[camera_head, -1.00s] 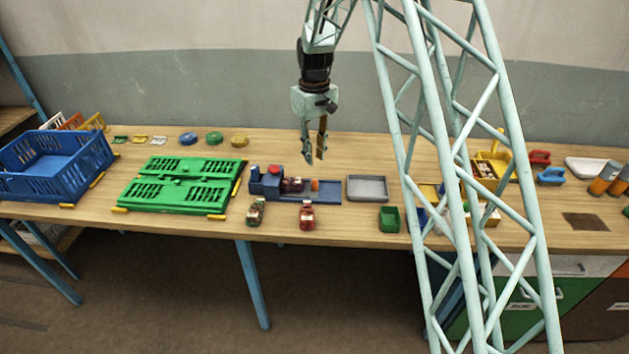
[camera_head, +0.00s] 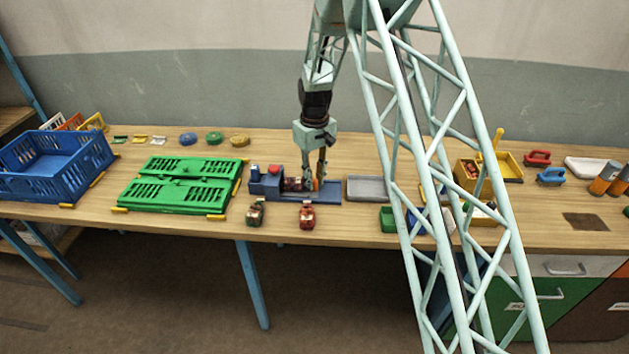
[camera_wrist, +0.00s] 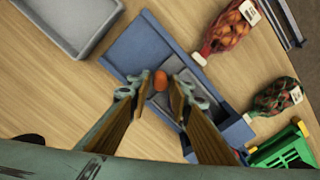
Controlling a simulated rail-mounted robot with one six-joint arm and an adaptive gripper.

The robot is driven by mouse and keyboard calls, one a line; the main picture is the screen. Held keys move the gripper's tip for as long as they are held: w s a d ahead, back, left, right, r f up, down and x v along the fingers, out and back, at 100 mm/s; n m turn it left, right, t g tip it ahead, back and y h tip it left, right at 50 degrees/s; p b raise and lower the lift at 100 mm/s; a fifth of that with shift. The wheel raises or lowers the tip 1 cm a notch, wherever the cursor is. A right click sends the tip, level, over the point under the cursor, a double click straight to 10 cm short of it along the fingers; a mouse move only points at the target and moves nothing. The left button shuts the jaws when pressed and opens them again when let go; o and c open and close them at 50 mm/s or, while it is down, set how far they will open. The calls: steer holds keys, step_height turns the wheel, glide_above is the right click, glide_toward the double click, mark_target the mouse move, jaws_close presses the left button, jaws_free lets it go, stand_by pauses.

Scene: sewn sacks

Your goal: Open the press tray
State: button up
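The blue press (camera_head: 266,184) stands on the bench with a red knob on top, and its flat blue tray (camera_head: 330,192) reaches out to the right. It also shows in the wrist view (camera_wrist: 135,48). A small orange handle (camera_wrist: 161,80) stands up from the tray. A dark reddish thing lies on the tray beside the press body, partly hidden. My gripper (camera_wrist: 158,92) is open, pointing down, with its two fingertips apart on either side of the orange handle. I cannot tell whether either finger touches it.
A grey tray (camera_head: 367,189) lies just right of the press. Two netted sacks (camera_head: 256,212) (camera_head: 307,215) stand at the bench's front edge before it. A green folded crate (camera_head: 180,187) and a blue crate (camera_head: 55,165) are left. A green box (camera_head: 388,218) is at front right.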

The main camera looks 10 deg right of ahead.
steer(key=shift+f, duration=0.15)
steer(key=shift+c, duration=0.5)
jaws_close()
steer(key=shift+s+d+b, duration=0.2)
steer(key=shift+s+d, duration=0.1)
steer(key=shift+d, duration=0.7)
steer(key=shift+s+d+b, duration=0.2)
steer(key=shift+s+d, duration=0.15)
steer(key=shift+d, duration=0.65)
steer(key=shift+s+d+b, duration=0.2)
steer(key=shift+s+d, duration=0.1)
steer(key=shift+d, duration=0.7)
steer(key=shift+o, duration=0.5)
jaws_free()
